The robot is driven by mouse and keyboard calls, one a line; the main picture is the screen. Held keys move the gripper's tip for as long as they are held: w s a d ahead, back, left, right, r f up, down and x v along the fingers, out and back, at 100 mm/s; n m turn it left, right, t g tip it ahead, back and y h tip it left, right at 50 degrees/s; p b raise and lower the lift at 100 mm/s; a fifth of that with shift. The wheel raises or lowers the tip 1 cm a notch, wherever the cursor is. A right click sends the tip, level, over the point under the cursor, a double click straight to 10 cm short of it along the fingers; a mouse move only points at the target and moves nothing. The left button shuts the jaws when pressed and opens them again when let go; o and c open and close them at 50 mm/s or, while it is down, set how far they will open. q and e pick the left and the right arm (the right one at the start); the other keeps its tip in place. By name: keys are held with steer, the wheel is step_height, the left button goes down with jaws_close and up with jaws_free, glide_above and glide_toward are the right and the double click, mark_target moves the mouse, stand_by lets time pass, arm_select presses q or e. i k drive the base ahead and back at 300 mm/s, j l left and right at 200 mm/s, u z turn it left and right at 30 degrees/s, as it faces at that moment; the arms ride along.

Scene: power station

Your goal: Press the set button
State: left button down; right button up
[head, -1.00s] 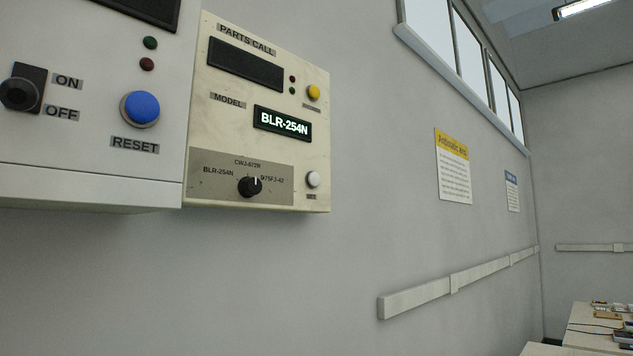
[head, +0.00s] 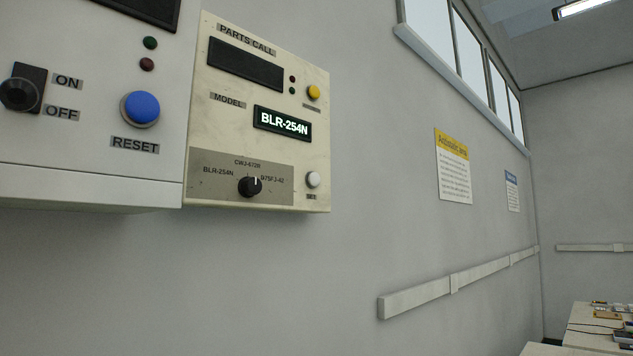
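The set button (head: 313,179) is a small round white button at the lower right of a cream control box (head: 318,145) on the wall. A small label (head: 311,197) sits just below it. To its left is a black rotary knob (head: 250,187) on a grey plate with model names around it; its white mark points up. Above, a lit display (head: 282,123) reads BLR-254N. Neither of my grippers shows in the head view.
A yellow button (head: 313,92) sits higher on the cream box. To the left, a white panel holds a blue RESET button (head: 140,108) and a black ON/OFF switch (head: 20,93). A wall rail (head: 420,298) and a cluttered table (head: 596,330) are at the right.

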mark_target(314, 179)
steer(key=i+l, duration=0.2)
steer(key=l, duration=0.2)
steer(key=i+l, duration=0.15)
steer(key=l, duration=0.25)
steer(key=i+l+z, duration=0.1)
steer(key=l, duration=0.3)
steer(key=i+l, duration=0.3)
steer(key=l, duration=0.05)
